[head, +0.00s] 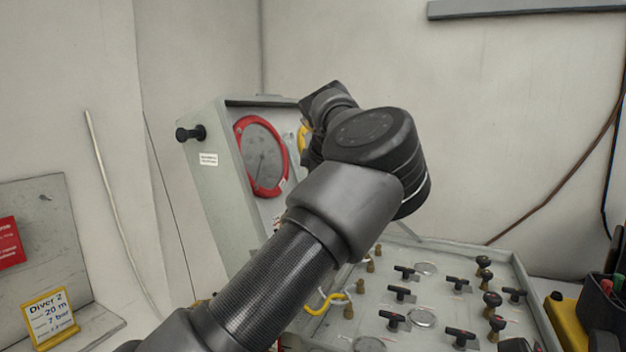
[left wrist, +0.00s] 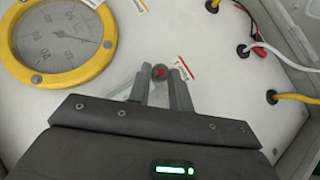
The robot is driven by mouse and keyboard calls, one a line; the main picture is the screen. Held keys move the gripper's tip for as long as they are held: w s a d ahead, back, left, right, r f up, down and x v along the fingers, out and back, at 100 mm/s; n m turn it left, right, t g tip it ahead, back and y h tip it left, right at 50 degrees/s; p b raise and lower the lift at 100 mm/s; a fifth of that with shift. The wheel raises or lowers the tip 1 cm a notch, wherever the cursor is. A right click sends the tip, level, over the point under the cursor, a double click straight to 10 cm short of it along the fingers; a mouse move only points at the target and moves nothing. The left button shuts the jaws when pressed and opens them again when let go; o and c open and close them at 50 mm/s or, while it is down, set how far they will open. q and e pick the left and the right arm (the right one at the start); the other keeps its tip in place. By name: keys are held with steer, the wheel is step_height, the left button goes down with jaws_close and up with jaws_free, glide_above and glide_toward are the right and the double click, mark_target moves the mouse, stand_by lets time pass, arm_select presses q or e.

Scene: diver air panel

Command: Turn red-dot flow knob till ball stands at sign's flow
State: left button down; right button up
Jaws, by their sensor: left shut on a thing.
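In the left wrist view, the flow knob with a red dot (left wrist: 160,72) sits on the white panel face between the fingertips of my left gripper (left wrist: 160,80). The fingers are shut on it from both sides. A small red-and-white label is just right of the knob. In the head view my left arm covers the knob and much of the upright panel. I cannot make out the flow ball in either view. The yellow-framed sign (head: 50,317) at lower left reads "Diver 2, 20 m" and a bar value; its last line is too small to read. My right gripper is not in view.
A yellow-rimmed gauge (left wrist: 62,42) is left of the knob; red, white and yellow hoses plug in at right. In the head view a red-rimmed gauge (head: 261,156) is on the upright panel. Several black valve handles and a cup of pens (head: 603,305) are at lower right.

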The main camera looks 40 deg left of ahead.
arm_select(q)
steer(key=c, duration=1.3)
jaws_free()
steer(key=shift+d, duration=0.1)
steer(key=shift+b+v, duration=1)
steer(key=shift+v, duration=4.35)
